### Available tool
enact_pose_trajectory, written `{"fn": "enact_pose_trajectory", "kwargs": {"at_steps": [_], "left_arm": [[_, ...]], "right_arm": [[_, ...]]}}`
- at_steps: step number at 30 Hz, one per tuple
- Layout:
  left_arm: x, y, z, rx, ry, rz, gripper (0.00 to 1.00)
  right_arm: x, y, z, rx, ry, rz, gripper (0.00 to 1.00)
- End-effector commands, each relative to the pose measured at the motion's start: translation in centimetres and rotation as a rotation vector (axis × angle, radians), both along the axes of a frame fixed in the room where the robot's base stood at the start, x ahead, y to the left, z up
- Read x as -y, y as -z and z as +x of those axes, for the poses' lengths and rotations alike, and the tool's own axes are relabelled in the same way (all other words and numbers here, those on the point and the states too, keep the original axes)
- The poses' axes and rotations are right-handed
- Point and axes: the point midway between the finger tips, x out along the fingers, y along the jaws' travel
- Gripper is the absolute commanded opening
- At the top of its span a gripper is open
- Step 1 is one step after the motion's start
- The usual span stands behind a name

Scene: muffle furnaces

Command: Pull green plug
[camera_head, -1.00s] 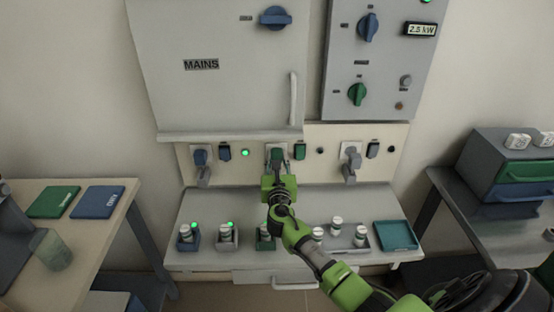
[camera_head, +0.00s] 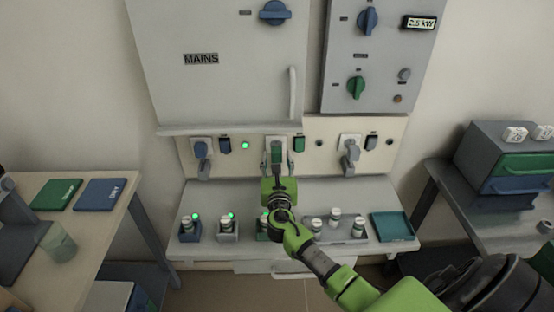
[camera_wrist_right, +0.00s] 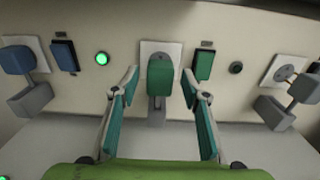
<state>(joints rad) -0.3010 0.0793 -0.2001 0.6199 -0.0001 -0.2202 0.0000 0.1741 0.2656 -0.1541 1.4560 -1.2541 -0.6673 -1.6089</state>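The green plug (camera_head: 276,152) sits in the middle wall socket of the panel below the MAINS cabinet. In the right wrist view the green plug (camera_wrist_right: 160,76) is upright in its white socket plate, with a grey part below it. My right gripper (camera_head: 277,166) is in front of this socket. In the right wrist view the fingers of my right gripper (camera_wrist_right: 161,85) are spread on both sides of the plug, with a gap on each side. My left gripper is not in view.
A green switch (camera_wrist_right: 204,64) is just right of the plug, and a lit green lamp (camera_wrist_right: 101,58) is to its left. A blue plug (camera_wrist_right: 18,60) and a grey plug (camera_wrist_right: 303,87) flank it farther out. A shelf (camera_head: 340,258) with small holders lies below.

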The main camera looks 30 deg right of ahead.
Motion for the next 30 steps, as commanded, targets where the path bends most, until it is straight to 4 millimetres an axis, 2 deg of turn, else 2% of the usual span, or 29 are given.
{"fn": "enact_pose_trajectory", "kwargs": {"at_steps": [5,8,15,21,30], "left_arm": [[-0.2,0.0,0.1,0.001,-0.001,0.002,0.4],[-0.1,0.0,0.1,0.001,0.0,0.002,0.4],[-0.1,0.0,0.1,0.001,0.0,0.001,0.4],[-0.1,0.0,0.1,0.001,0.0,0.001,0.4],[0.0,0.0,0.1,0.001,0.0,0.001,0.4]], "right_arm": [[-0.3,-0.1,-0.4,0.001,-0.001,-0.001,0.42],[-1.0,0.0,-1.5,0.001,-0.002,0.001,0.42],[-3.7,0.1,-6.0,-0.001,-0.002,0.003,0.42],[-5.5,0.1,-9.0,-0.001,0.0,0.002,0.42],[-6.3,-0.1,-10.4,0.001,0.0,0.0,0.42]]}}
